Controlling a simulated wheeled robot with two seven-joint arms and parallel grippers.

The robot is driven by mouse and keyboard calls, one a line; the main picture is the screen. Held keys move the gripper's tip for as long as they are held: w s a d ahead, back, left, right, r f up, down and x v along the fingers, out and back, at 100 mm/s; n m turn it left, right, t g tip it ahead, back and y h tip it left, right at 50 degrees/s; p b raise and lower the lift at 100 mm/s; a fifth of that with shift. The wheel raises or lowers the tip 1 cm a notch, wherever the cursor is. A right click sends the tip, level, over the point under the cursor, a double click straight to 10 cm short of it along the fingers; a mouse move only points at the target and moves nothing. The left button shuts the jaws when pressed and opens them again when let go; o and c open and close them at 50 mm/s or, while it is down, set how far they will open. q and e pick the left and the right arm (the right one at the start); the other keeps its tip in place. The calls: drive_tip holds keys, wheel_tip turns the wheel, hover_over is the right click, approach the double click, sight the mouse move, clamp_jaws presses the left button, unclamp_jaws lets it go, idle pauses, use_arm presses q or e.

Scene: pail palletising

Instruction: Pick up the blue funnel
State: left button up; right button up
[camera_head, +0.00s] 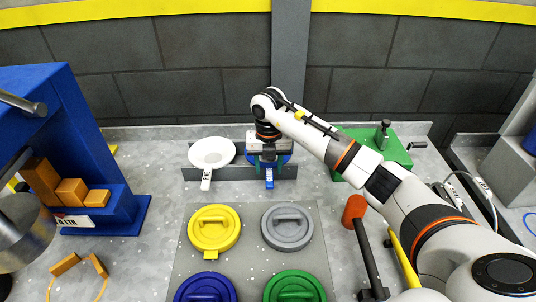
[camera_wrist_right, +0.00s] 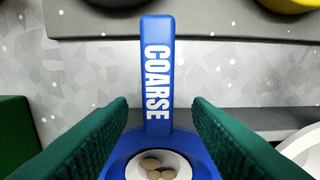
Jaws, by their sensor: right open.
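The blue funnel (camera_head: 270,178) is in a grey rack at the back of the table, its handle pointing toward me. In the right wrist view, the blue funnel (camera_wrist_right: 157,75) has a handle marked COARSE, and its round bowl is partly cut off at the bottom. My right gripper (camera_head: 268,158) is over the funnel, hiding much of the bowl in the head view. Its green-padded fingers are open, one on each side of the handle's base, with gaps on both sides (camera_wrist_right: 160,105). My left gripper is not in view.
A white funnel (camera_head: 212,153) sits left of the blue one. A green block (camera_head: 375,145) stands to the right. A grey mat (camera_head: 252,222) with yellow, grey, blue and green lids lies in front. A blue stand (camera_head: 103,160) with orange blocks is at left.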

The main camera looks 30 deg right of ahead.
drive_tip(key=shift+s+f, duration=0.1)
drive_tip(key=shift+f, duration=1.75)
clamp_jaws()
